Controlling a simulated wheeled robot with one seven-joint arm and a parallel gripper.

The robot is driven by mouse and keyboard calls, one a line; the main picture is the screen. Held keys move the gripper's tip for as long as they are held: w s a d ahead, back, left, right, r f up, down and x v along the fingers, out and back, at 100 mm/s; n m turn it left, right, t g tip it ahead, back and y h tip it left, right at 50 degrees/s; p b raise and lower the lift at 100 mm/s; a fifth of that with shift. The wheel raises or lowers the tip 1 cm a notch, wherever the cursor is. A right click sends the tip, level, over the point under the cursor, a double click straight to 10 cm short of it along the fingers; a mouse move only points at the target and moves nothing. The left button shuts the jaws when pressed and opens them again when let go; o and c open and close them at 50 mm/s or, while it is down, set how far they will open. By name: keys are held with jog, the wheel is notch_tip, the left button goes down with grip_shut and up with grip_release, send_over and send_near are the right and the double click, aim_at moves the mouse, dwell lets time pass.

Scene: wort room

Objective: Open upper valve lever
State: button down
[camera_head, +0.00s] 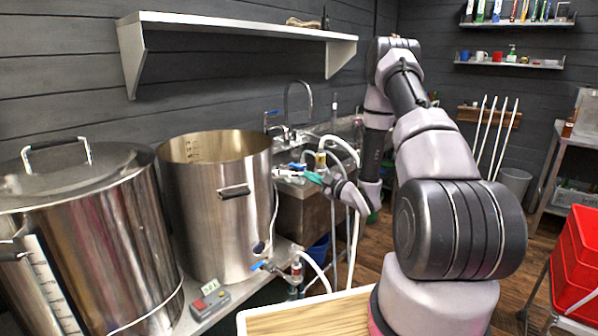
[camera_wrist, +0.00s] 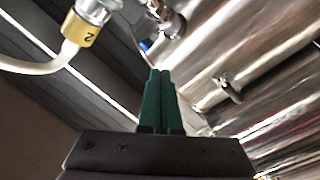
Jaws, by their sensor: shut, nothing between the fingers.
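The upper valve, with a blue lever (camera_head: 297,167), is beside the tall pot's right side in the head view, next to a yellow-collared fitting (camera_head: 321,160) with white hoses. My gripper (camera_head: 314,178) has green fingertips and is close to this valve, just right of and below the lever. In the wrist view the green fingers (camera_wrist: 158,98) are shut together, with nothing between them. A yellow collar marked 2 (camera_wrist: 81,30) and a small blue part (camera_wrist: 147,44) by metal fittings lie beyond the tips. I cannot tell whether the fingers touch the lever.
A lower valve with a blue lever (camera_head: 259,265) sits near the foot of the open steel pot (camera_head: 215,210). A lidded kettle (camera_head: 90,240) stands left. A wooden board (camera_head: 290,320) is in front. A sink tap (camera_head: 298,95) and hoses crowd the area behind.

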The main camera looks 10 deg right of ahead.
aim_at(291, 166)
jog(key=s+a+n+h, duration=0.2)
jog(key=s+n, duration=0.3)
jog(key=n, duration=0.4)
jog(key=w+a, duration=0.1)
jog(key=w, duration=1)
jog(key=shift+r+t, duration=0.2)
jog(key=shift+t, duration=0.1)
jog(key=shift+w+d+y, duration=0.15)
jog(key=shift+d+y, duration=0.15)
